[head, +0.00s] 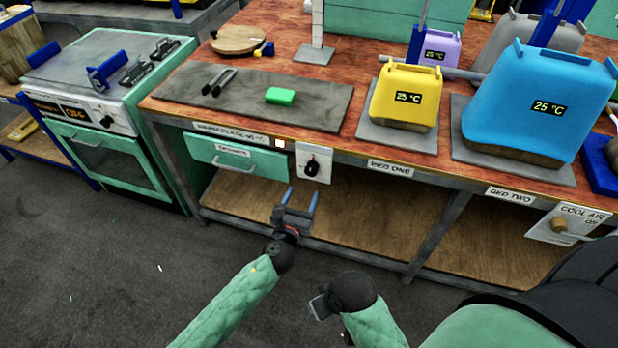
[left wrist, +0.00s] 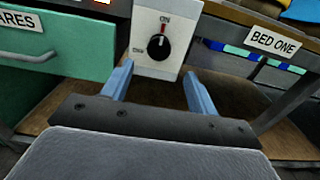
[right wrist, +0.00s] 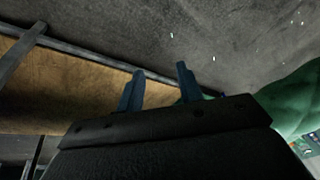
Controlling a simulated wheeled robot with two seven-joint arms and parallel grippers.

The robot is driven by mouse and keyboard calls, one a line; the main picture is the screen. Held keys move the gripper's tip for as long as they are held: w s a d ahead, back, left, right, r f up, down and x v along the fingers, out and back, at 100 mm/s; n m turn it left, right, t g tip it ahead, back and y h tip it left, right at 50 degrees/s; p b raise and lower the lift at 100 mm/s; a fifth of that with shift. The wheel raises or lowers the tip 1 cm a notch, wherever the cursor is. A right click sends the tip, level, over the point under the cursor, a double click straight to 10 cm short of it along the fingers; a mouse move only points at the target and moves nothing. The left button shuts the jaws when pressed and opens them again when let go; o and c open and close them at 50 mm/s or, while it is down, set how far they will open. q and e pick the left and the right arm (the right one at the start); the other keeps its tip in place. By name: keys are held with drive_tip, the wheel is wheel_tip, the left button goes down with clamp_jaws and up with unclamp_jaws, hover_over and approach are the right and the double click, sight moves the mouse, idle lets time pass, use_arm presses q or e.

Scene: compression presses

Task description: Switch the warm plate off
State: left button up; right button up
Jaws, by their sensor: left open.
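The warm plate (head: 330,107) is a dark grey slab on the bench top with a green block (head: 280,96) on it. A white switch panel (head: 322,150) with a black knob (head: 311,166) hangs on the bench front below the plate's edge. In the left wrist view the knob (left wrist: 158,47) has a red mark pointing up at a label reading ON; a second small label is at its left. My left gripper (head: 297,198) is open and empty just below and in front of the knob, apart from it. My right gripper (right wrist: 160,85) is open and empty, low before the bench.
A small lit indicator (head: 280,143) is left of the panel. A green drawer (head: 236,157) is left of the knob. A BED ONE label (head: 390,168) is to the right. An oven (head: 110,110) stands at left. A wooden lower shelf (head: 370,210) lies behind my left gripper.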

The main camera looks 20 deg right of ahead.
sight(310, 173)
use_arm(q)
drive_tip(key=x, duration=0.6)
drive_tip(key=shift+w+d+p, duration=0.1)
drive_tip(key=shift+w+p, duration=0.15)
drive_tip(key=shift+p, duration=0.1)
drive_tip(key=shift+w+d, duration=0.25)
drive_tip(key=shift+w, duration=0.2)
use_arm(e)
drive_tip(key=shift+s+d+r+g, duration=0.3)
drive_tip(key=shift+s+d+r, duration=0.15)
drive_tip(key=shift+r, duration=0.15)
use_arm(q)
drive_tip(key=c, duration=0.8)
drive_tip(key=shift+c, duration=0.9)
use_arm(e)
drive_tip(key=shift+d+f+h, duration=0.1)
drive_tip(key=shift+d+h, duration=0.2)
